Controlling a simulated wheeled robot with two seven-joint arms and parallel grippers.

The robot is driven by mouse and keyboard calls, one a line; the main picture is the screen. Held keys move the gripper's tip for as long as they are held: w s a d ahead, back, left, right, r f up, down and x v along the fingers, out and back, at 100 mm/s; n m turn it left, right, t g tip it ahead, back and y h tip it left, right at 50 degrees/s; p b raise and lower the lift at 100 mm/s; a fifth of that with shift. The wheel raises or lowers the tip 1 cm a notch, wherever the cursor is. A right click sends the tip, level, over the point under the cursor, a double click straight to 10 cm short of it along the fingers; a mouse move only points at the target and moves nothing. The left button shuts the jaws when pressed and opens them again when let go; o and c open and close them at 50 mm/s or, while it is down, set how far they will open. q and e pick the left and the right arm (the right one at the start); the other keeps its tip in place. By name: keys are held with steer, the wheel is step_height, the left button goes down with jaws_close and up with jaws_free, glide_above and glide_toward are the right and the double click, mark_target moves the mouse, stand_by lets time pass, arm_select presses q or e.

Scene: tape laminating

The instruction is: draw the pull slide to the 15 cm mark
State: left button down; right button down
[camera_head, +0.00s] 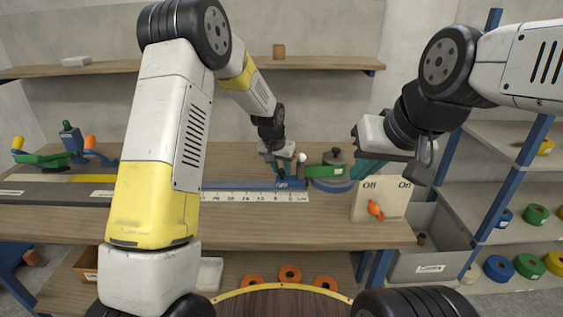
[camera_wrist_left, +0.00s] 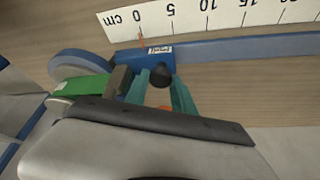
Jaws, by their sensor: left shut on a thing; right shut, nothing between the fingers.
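The blue pull slide (camera_wrist_left: 135,59) with a small white label sits on the blue rail at its left end in the left wrist view. Its orange pointer (camera_wrist_left: 141,40) is near the 0 mark of the white cm ruler (camera_wrist_left: 225,17). The teal fingers of my left gripper (camera_wrist_left: 162,92) are closed around the slide's black knob (camera_wrist_left: 160,76). In the head view my left gripper (camera_head: 281,172) is at the slide, beyond the ruler (camera_head: 255,196). My right gripper (camera_head: 368,168) is shut and empty, held right of the slide above the table; its fingers are partly hidden.
A green-and-blue tape holder (camera_head: 330,178) stands just right of the slide. An Off/On switch panel (camera_head: 382,198) with an orange knob stands at the table's right front. A grey bin (camera_head: 425,260) is at the right. The rail (camera_wrist_left: 245,47) looks clear along the ruler.

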stand_by(0.4)
arm_select(q)
steer(key=a, duration=1.5)
steer(key=c, duration=1.1)
jaws_free()
steer(key=shift+v, duration=3.95)
